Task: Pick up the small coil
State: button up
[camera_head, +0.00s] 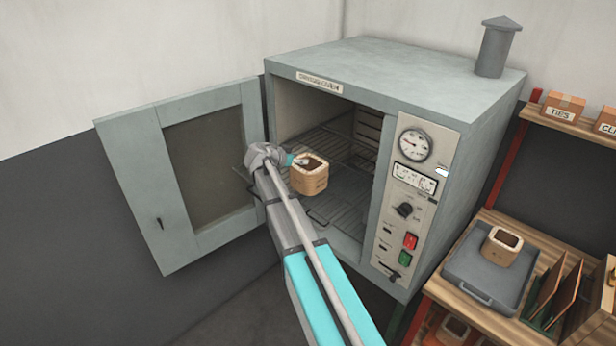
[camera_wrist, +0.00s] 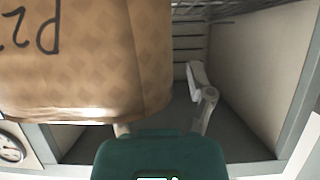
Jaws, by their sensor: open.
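A tan, squarish coil (camera_head: 309,178) with a dark hollow top stands upright at the mouth of the open oven, seemingly on the wire rack. My gripper (camera_head: 296,160) is just left of it and partly hidden by it. In the wrist view a coil (camera_wrist: 85,60) with dark handwriting fills the upper left, very close. One finger of my gripper (camera_wrist: 165,110) stands clear to its right; the other is mostly hidden by the coil. The jaws are open, and I cannot tell whether they touch the coil. A similar coil (camera_head: 502,248) sits on a grey tray at right.
The drying oven (camera_head: 480,150) has its door (camera_head: 130,190) swung open to the left. Wire racks (camera_head: 345,150) are inside. The grey tray (camera_head: 465,272) lies on a wooden shelf beside boards in a rack (camera_head: 560,290). Another coil (camera_head: 453,328) is lower down.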

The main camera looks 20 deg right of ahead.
dwell(0.4)
grip_shut()
